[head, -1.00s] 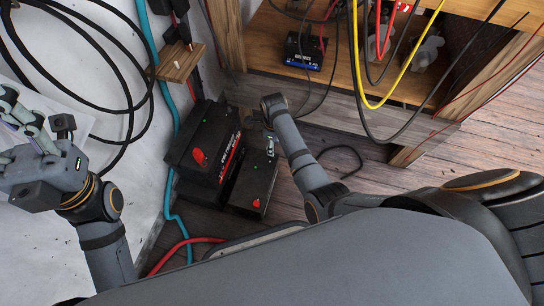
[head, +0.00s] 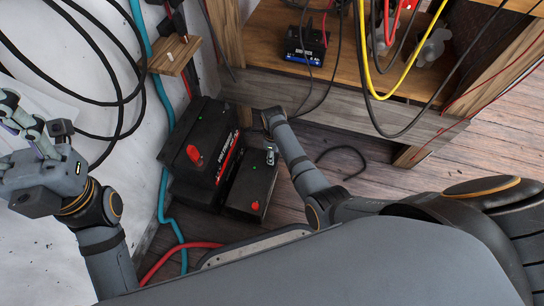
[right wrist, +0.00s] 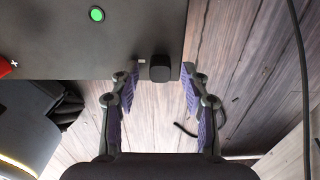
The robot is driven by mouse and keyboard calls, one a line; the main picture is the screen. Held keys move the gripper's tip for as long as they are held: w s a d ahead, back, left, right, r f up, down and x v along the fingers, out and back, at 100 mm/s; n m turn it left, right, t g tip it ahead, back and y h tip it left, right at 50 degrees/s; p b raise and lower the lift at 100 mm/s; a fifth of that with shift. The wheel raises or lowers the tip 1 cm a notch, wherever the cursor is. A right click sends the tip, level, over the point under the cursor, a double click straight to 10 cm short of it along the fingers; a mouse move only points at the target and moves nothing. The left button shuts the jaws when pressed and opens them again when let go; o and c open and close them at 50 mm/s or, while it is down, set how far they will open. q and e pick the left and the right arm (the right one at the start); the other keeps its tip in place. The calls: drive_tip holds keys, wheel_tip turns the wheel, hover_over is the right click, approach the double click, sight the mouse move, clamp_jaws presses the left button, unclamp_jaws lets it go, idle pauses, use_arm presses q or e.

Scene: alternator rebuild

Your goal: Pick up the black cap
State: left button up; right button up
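The black cap (right wrist: 160,67) is a small dark block at the edge of the black battery (right wrist: 95,45) in the right wrist view. My right gripper (right wrist: 160,73) is open, with one purple-padded finger on each side of the cap and gaps beside it. Contact with the cap does not show. In the head view my right arm reaches down to the far end of the smaller black battery (head: 248,190); its fingers are mostly hidden there and the cap is not clear. My left gripper (head: 18,135) is raised at the left, away from the batteries; its opening is unclear.
A larger black battery unit (head: 200,150) with a red cap stands left of the smaller one. The wooden bench (head: 340,110) is behind, with cables hanging from it. A teal hose (head: 164,190) runs along the wall. Bare plank floor (head: 375,165) lies to the right.

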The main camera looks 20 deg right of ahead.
drive_tip(key=c, duration=0.6)
drive_tip(key=shift+c, duration=0.2)
